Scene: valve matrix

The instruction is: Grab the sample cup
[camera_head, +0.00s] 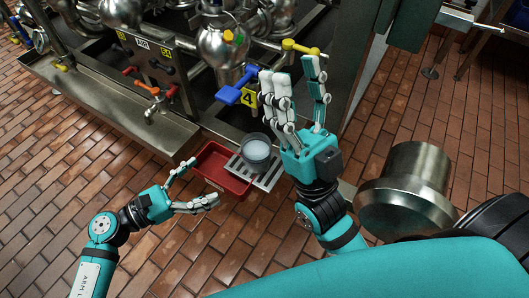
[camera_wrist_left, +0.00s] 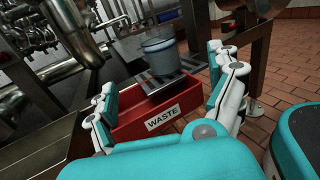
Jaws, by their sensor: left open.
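The sample cup (camera_head: 256,148) is a grey, see-through cup with pale contents. It stands upright on a slotted metal rack (camera_head: 268,180) beside the red tray, and in the left wrist view the cup (camera_wrist_left: 160,52) is behind the tray. My left gripper (camera_head: 204,182) is open and empty, at the tray's near left side and apart from the cup. In the left wrist view its fingers (camera_wrist_left: 165,78) spread either side of the tray and cup. My right gripper (camera_head: 294,72) points upward, fingers apart and empty, to the right of and beyond the cup.
The red tray (camera_head: 222,186) is labelled WASTE in the left wrist view (camera_wrist_left: 160,118). Pipes and valves stand behind, with a blue handle (camera_head: 236,90), a yellow handle (camera_head: 300,47) and a number 4 tag (camera_head: 249,99). The brick floor (camera_head: 70,190) is clear at lower left.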

